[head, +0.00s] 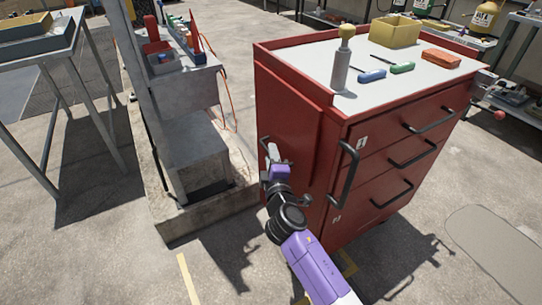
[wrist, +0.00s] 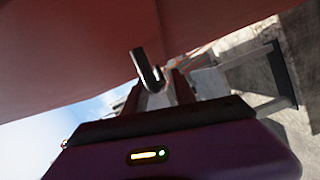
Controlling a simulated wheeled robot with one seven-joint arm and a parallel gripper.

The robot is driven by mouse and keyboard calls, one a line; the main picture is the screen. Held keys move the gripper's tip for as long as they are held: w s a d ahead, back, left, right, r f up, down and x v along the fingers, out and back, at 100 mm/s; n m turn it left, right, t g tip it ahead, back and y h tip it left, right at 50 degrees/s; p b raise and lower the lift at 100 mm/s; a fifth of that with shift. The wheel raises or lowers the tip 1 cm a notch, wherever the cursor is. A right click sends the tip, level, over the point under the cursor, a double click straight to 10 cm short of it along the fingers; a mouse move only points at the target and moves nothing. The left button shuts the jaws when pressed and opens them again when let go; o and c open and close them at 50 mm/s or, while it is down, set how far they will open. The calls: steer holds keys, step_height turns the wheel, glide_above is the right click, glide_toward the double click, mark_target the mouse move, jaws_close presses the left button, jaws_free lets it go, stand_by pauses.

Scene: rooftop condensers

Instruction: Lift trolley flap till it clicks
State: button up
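The red trolley (head: 385,165) stands right of centre in the head view. Its red side flap (head: 293,112) hangs down along its left side. A dark bar handle (head: 264,142) shows on the flap just above my gripper (head: 270,152). In the wrist view, the red flap (wrist: 70,45) fills the top, and the end of the dark handle (wrist: 147,68) shows between the tips of my gripper (wrist: 154,92). The fingers stand apart, one on each side of it. Whether they touch it is hidden. The flap's support is not visible.
On the trolley top are a yellow-capped bottle (head: 341,65), a yellow bin (head: 395,31), screwdrivers (head: 372,76) and an orange block (head: 441,59). A grey post and stand (head: 195,155) on a concrete plinth are close left of my arm. Open floor lies in front.

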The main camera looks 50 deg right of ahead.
steer(key=shift+w+d, duration=0.25)
jaws_close()
stand_by(1.4)
